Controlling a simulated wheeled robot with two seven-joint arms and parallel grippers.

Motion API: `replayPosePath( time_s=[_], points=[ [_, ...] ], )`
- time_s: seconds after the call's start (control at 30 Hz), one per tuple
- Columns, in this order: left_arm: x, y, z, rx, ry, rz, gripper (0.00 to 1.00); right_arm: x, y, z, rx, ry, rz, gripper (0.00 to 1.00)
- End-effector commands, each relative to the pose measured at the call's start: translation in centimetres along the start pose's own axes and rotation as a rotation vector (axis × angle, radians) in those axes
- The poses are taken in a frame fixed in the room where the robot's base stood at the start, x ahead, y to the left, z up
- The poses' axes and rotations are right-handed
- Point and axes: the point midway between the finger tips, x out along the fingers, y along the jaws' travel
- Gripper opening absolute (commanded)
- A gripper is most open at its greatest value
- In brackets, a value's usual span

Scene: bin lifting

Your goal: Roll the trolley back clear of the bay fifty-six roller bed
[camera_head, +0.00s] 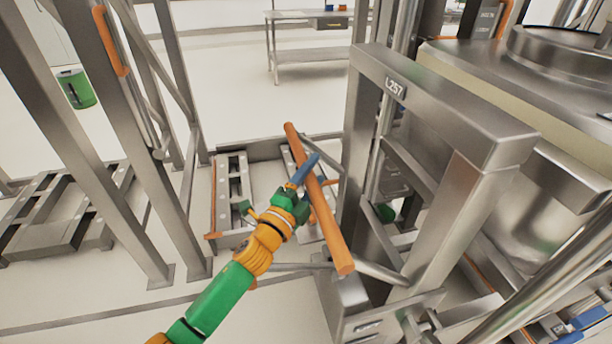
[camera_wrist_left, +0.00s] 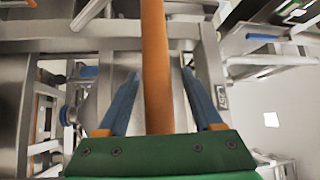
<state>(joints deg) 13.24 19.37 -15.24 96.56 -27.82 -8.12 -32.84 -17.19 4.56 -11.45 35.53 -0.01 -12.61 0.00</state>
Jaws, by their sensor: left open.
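The steel trolley (camera_head: 440,95) stands at the right with a plate marked L257 on its upright frame. Its orange handle bar (camera_head: 334,240) sticks out to the left of the frame. My left gripper (camera_head: 312,180) is at this bar, with its blue fingers open. In the left wrist view the orange bar (camera_wrist_left: 155,60) runs between the two spread fingers (camera_wrist_left: 160,85), with a gap on either side. A roller bed (camera_head: 232,185) lies low on the floor behind the bar; no bay number is readable. My right gripper is not in view.
A large steel bin (camera_head: 555,75) with a round lid is at the upper right. Steel uprights (camera_head: 120,130) stand at the left, beside another low bed (camera_head: 60,210). A steel table (camera_head: 300,18) and a green bucket (camera_head: 76,88) are farther back. Floor at the lower left is clear.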

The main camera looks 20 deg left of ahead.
Motion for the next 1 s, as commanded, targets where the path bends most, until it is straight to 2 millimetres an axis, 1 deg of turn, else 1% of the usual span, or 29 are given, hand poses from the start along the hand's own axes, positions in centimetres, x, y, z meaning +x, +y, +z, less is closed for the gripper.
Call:
replayPosePath(
  time_s=[0.2,0.27,0.37,0.5,0.63,0.73,0.93,1.0],
  points=[
    [-0.1,0.3,0.1,0.001,-0.004,0.007,0.67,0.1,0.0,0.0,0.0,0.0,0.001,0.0],
    [-0.4,0.4,0.2,0.002,-0.005,0.008,0.67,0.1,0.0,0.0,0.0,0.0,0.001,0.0],
    [-2.1,0.6,0.1,0.002,-0.004,0.011,0.67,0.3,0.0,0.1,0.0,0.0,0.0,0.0],
    [-5.1,0.6,-0.2,0.003,0.0,0.01,0.67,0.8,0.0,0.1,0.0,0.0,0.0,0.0],
    [-6.6,0.4,-0.4,0.004,0.001,0.008,0.67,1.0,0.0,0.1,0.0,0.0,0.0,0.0],
    [-6.9,0.3,-0.4,0.004,0.001,0.007,0.67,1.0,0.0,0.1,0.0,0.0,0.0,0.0],
    [-6.9,0.3,-0.4,0.004,0.001,0.007,0.67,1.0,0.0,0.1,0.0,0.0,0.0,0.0],
    [-6.9,0.1,-0.5,0.005,0.003,0.007,0.67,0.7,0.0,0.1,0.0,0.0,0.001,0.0]
  ],
)
